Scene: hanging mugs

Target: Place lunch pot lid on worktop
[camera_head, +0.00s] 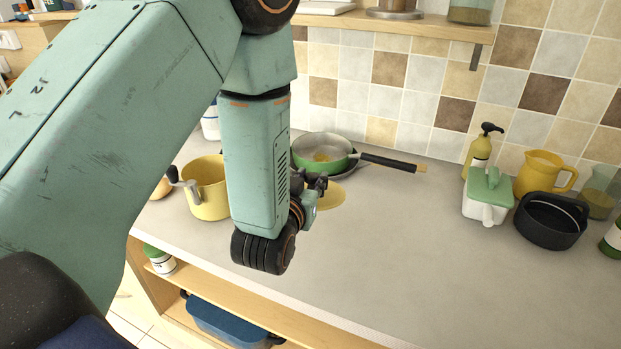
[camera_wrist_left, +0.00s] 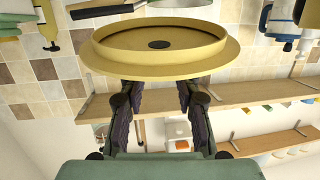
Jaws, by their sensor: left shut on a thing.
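The yellow lid (camera_head: 330,196) shows partly behind my left gripper (camera_head: 317,186) in the head view. In the left wrist view, the round yellow lid (camera_wrist_left: 165,63) has a raised rim and a dark spot at its centre. My left gripper (camera_wrist_left: 161,88) is shut on the lid's near side. The yellow pot (camera_head: 207,190), open at the top, stands on the grey worktop (camera_head: 400,235) left of my forearm, which hides part of it. I cannot tell whether the lid touches the worktop. My right gripper is in neither view.
A green pan (camera_head: 323,153) with a dark handle stands close behind the lid. At the right are a soap bottle (camera_head: 480,150), a green-lidded white container (camera_head: 487,196), a yellow jug (camera_head: 542,172) and a black pot (camera_head: 550,220). The middle and front right of the worktop are clear.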

